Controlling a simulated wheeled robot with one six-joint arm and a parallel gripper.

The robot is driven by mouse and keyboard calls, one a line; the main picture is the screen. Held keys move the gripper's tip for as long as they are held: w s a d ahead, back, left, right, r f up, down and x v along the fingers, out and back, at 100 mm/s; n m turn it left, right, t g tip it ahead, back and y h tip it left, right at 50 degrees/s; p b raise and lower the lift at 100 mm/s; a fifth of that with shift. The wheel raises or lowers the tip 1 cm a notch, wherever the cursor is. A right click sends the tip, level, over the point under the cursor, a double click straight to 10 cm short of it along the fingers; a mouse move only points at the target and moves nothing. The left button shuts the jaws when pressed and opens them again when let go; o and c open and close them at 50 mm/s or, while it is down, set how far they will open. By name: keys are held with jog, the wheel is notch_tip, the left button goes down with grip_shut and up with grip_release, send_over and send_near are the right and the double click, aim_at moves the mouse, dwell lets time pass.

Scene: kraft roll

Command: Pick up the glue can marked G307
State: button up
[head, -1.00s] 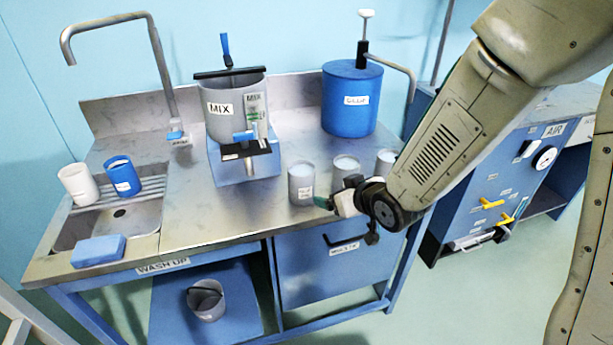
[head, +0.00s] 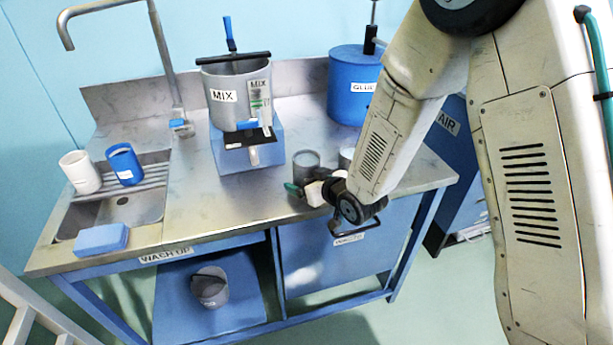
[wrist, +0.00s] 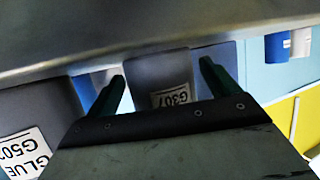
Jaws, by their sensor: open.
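The grey glue can marked G307 (wrist: 172,75) shows upside down in the wrist view, framed by the two dark green fingers of my gripper (wrist: 162,75). The fingers are open and hold nothing. I cannot tell whether the can stands beyond the tips or partly between them. In the head view my gripper (head: 302,190) is low at the counter's front, just in front of a grey can (head: 306,160) that appears to be G307; its label is hidden there. Another grey can, with a label starting G50 (wrist: 25,110), stands beside it.
A further grey can (head: 346,155) stands right of the gripper, partly behind my arm. The MIX pot (head: 225,105) on its blue stand is to the left, the blue GLUE drum (head: 350,95) behind. The counter (head: 195,205) is clear at front left.

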jog(key=c, duration=1.4)
jog(key=shift+o, duration=0.2)
jog(key=shift+r, duration=0.15)
